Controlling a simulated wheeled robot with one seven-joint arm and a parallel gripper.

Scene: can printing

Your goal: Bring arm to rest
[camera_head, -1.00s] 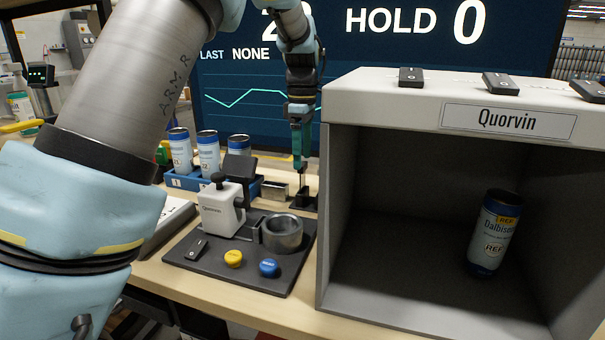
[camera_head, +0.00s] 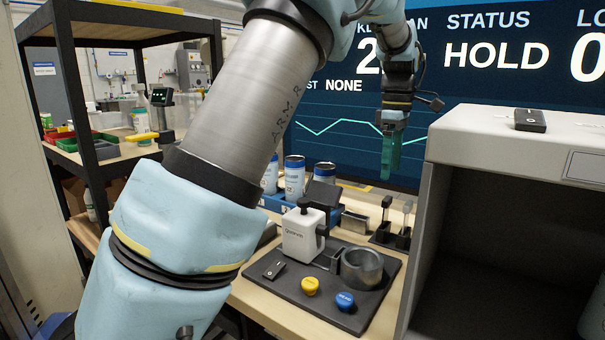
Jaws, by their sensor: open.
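My arm reaches up from the lower left and over to the back of the bench. My gripper (camera_head: 390,165) points down with its teal fingers above a small black stand with upright handles (camera_head: 392,232), in front of the big screen. The fingers are open and nothing shows between them. A small gap seems to lie between the fingertips and the handles.
A black mat (camera_head: 300,297) carries a white Quorvin device (camera_head: 303,232), a metal ring cup (camera_head: 362,267) and yellow and blue buttons. Blue-and-white cans (camera_head: 294,178) stand behind, partly hidden by my arm. A grey booth (camera_head: 500,150) stands right. Shelving (camera_head: 60,100) stands left.

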